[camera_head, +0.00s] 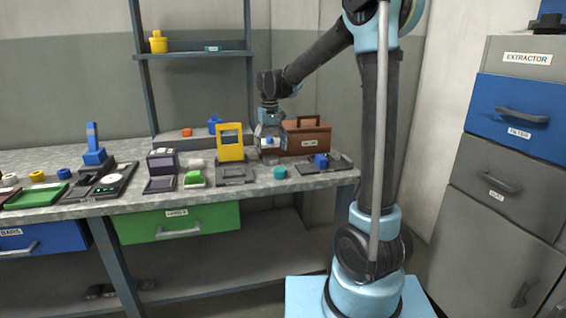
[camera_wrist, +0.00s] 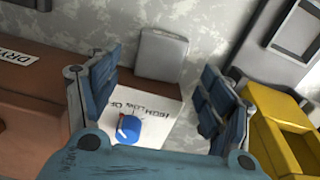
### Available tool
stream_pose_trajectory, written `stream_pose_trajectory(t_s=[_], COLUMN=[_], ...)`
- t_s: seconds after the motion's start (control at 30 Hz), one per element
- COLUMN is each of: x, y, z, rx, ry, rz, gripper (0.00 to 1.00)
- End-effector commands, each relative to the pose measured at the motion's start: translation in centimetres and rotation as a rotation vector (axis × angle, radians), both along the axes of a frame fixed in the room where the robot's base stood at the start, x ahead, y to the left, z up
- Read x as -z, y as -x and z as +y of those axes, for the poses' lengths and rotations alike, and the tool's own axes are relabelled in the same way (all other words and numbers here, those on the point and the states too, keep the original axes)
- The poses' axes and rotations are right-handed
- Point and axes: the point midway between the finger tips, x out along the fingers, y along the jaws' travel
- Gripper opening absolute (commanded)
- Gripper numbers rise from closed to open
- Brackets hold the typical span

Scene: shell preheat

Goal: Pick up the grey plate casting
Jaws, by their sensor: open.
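A light grey, round-cornered square piece (camera_wrist: 163,56), which looks like the grey plate casting, shows in the wrist view. It lies at the far edge of a white control panel (camera_wrist: 158,103) with a blue knob (camera_wrist: 129,128). My gripper (camera_wrist: 162,70) is open and empty, with one blue finger on each side of the panel and the grey piece just ahead between the fingertips. I cannot tell the height gap. In the head view my gripper (camera_head: 269,136) points down over the back of the bench, and the grey piece cannot be made out.
A brown box with a handle (camera_head: 306,138) stands close right of my gripper in the head view. A yellow frame (camera_head: 230,143) stands close left. Trays and small coloured parts crowd the bench to the left; a teal piece (camera_head: 280,173) lies in front.

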Motion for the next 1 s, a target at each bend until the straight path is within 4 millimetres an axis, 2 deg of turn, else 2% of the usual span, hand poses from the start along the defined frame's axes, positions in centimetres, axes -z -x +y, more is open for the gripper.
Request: stream_pose_trajectory(t_s=[0.1, 0.3, 0.63, 0.87, 1.0], x=[1.7, 3.9, 4.3, 4.3, 4.3], y=[-0.2, -0.2, -0.2, -0.2, -0.2], z=[-0.2, -0.2, -0.2, -0.2, -0.1], rx=[0.000, -0.001, -0.001, -0.001, -0.001], ry=[0.000, 0.000, 0.000, 0.000, 0.000], rz=[0.000, -0.001, -0.001, -0.001, 0.000], gripper=[0.73, 0.73, 0.72, 0.20, 0.20])
